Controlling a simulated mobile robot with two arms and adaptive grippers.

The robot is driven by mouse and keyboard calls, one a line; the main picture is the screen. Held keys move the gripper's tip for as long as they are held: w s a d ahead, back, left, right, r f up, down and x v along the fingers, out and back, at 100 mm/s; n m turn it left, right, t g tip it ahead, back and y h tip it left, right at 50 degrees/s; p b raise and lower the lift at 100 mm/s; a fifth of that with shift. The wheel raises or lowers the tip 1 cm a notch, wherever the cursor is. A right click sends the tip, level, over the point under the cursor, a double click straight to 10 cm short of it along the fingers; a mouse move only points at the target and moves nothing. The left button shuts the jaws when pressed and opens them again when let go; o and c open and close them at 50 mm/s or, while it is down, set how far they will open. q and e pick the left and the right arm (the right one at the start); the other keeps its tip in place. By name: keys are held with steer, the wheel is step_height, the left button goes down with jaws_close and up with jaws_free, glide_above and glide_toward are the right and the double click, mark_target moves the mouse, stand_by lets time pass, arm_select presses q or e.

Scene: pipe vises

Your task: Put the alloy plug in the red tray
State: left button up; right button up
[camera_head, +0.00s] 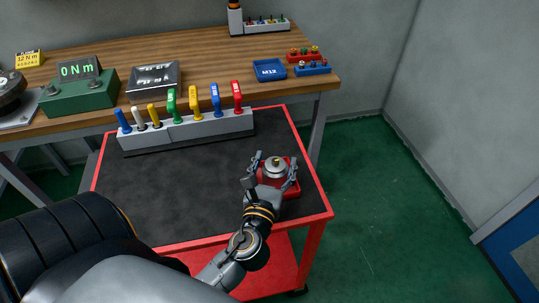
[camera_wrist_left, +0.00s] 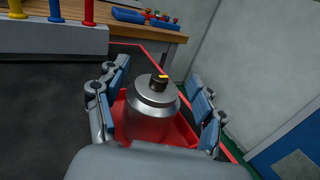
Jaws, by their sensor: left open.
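The alloy plug (camera_head: 275,170) is a silvery cylinder with a dark knob on top. It stands upright at the red tray (camera_head: 292,188), on the right side of the cart top. In the left wrist view the plug (camera_wrist_left: 150,118) appears inside the walls of the red tray (camera_wrist_left: 186,132); its base is hidden. My left gripper (camera_head: 271,174) is open, with one finger on each side of the plug. Gaps show between the fingers and the plug in the wrist view. My right gripper is not in view.
The red-framed cart (camera_head: 165,190) has a dark, mostly clear top. A grey rack (camera_head: 185,131) with several coloured handles stands along its back edge. Behind is a wooden bench (camera_head: 205,62) with a green torque tester (camera_head: 78,92), a metal tray (camera_head: 153,77) and a blue tray (camera_head: 269,69).

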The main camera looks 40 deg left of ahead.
arm_select(q)
steer(key=b+v, duration=0.3)
steer(key=v, duration=0.7)
steer(key=shift+f, duration=0.15)
steer(key=shift+s+d+r, duration=0.2)
steer(key=shift+s, duration=0.45)
